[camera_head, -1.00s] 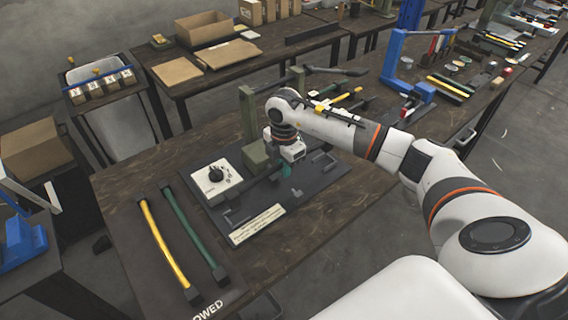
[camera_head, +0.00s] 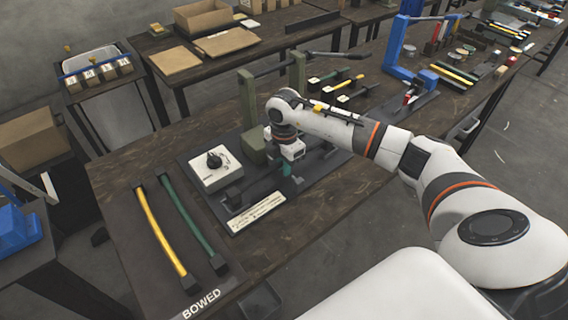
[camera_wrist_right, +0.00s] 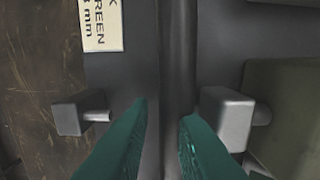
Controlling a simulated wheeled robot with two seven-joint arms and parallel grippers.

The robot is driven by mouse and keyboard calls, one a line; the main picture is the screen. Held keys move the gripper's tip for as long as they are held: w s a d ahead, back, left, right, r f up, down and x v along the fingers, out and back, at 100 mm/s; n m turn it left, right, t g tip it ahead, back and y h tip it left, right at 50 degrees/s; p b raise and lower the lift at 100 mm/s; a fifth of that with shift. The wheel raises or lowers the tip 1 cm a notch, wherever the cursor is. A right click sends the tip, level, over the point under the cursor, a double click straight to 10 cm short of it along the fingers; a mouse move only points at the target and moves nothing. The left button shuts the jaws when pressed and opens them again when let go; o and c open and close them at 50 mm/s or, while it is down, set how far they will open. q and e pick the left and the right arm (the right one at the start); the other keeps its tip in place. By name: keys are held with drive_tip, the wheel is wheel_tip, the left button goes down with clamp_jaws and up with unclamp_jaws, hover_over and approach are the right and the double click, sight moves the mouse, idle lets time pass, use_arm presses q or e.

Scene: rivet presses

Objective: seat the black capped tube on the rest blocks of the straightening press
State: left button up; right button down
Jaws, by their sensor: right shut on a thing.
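My right gripper (camera_head: 286,170) is low over the base plate of the straightening press (camera_head: 246,105), near its green uprights. In the right wrist view its teal fingers (camera_wrist_right: 168,120) stand on both sides of the black tube (camera_wrist_right: 178,60), shut on it. The tube runs lengthwise between the fingers, close above the dark base plate. Its capped ends are outside the wrist view. Grey blocks with pins stand left (camera_wrist_right: 70,115) and right (camera_wrist_right: 228,115) of the tube. I cannot tell whether the tube touches the rest blocks. My left gripper is not in view.
A white dial box (camera_head: 215,168) sits on the press plate, with a label plate (camera_head: 256,213) at its front. A yellow tube (camera_head: 160,235) and a green tube (camera_head: 188,220) lie to the left, by a BOWED label (camera_head: 202,303). A blue press (camera_head: 402,50) stands further back.

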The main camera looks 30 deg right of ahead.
drive_tip(key=shift+f+b, duration=0.35)
drive_tip(key=shift+f, duration=0.35)
drive_tip(key=c, duration=1.3)
unclamp_jaws()
drive_tip(key=shift+r, duration=0.15)
wheel_tip(320, 180, up, 12)
drive_tip(key=shift+f+b, duration=0.1)
drive_tip(key=shift+b, duration=0.35)
